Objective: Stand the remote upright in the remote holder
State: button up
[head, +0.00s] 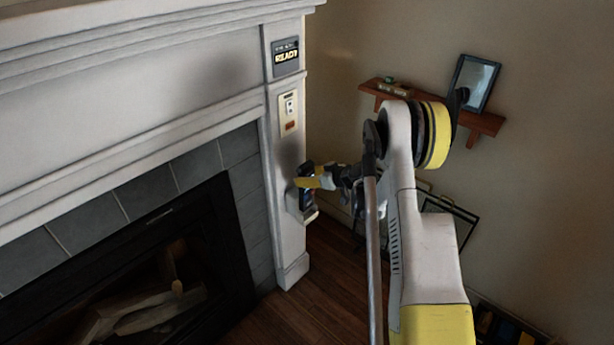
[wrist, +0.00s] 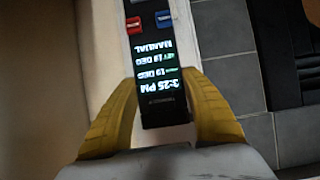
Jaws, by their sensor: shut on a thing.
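The remote (wrist: 158,60) is a dark slab with a lit text display and a red and a blue button. It shows in the wrist view between the yellow fingers of my gripper (wrist: 160,82), which is shut on it. In the head view my gripper (head: 310,182) is at the white fireplace post, with the dark remote (head: 306,197) roughly upright in it. The pale remote holder (head: 308,215) is on the post, right at the remote's lower end. I cannot tell whether the remote is inside the holder or only just above or in front of it.
Above on the post (head: 285,220) are a switch plate (head: 290,113) and a dark sign (head: 286,57). The fireplace opening (head: 150,260) is at left. A wooden shelf (head: 480,122) with a picture frame (head: 474,82) hangs at right. Another frame (head: 450,208) is below it, partly behind my arm.

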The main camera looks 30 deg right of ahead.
jog(key=shift+f, duration=2.45)
jog(key=o, duration=1.5)
jog(key=shift+c, duration=0.2)
jog(key=v, duration=1.2)
